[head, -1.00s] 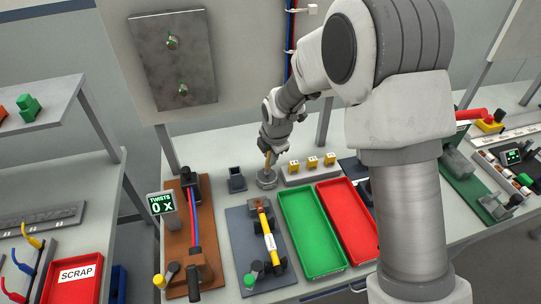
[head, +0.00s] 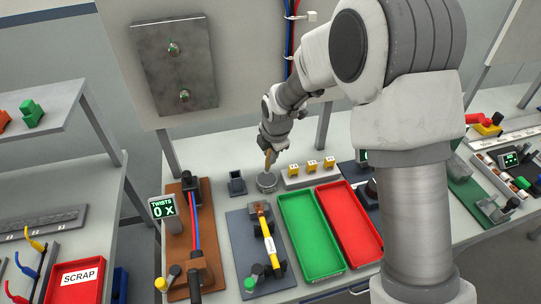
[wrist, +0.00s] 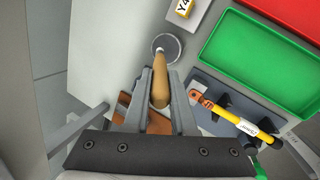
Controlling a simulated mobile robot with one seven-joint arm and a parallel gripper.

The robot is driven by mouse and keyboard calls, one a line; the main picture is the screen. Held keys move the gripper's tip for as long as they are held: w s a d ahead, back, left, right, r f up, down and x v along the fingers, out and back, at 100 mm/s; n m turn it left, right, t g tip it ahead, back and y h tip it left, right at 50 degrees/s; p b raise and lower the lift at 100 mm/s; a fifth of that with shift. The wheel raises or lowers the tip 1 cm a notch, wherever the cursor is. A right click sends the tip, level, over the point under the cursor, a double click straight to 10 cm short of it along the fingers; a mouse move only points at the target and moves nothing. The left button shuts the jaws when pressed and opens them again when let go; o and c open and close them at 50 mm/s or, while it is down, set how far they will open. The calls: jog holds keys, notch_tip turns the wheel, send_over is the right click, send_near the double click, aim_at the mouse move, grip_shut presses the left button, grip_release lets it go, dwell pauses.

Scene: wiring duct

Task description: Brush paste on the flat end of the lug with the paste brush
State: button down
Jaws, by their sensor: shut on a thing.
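My gripper (wrist: 161,75) is shut on the wooden handle of the paste brush (wrist: 160,92). The brush (head: 268,159) points down, its tip at or just above the round grey paste pot (head: 267,181). The wrist view shows the tip over the pot (wrist: 172,38); I cannot tell whether it touches paste. The copper lug (wrist: 196,92) is on the end of a yellow cable (wrist: 226,115) with a white label. The cable (head: 267,232) lies in black holders on a grey fixture (head: 240,237), apart from my gripper.
A green tray (head: 311,240) and a red tray (head: 350,222) lie right of the fixture. A block with yellow numbered pieces (head: 311,169) stands right of the pot.

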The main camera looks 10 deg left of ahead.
jog(key=shift+r+p, duration=1.15)
jog(key=shift+r, duration=1.1)
jog(key=shift+f, duration=0.1)
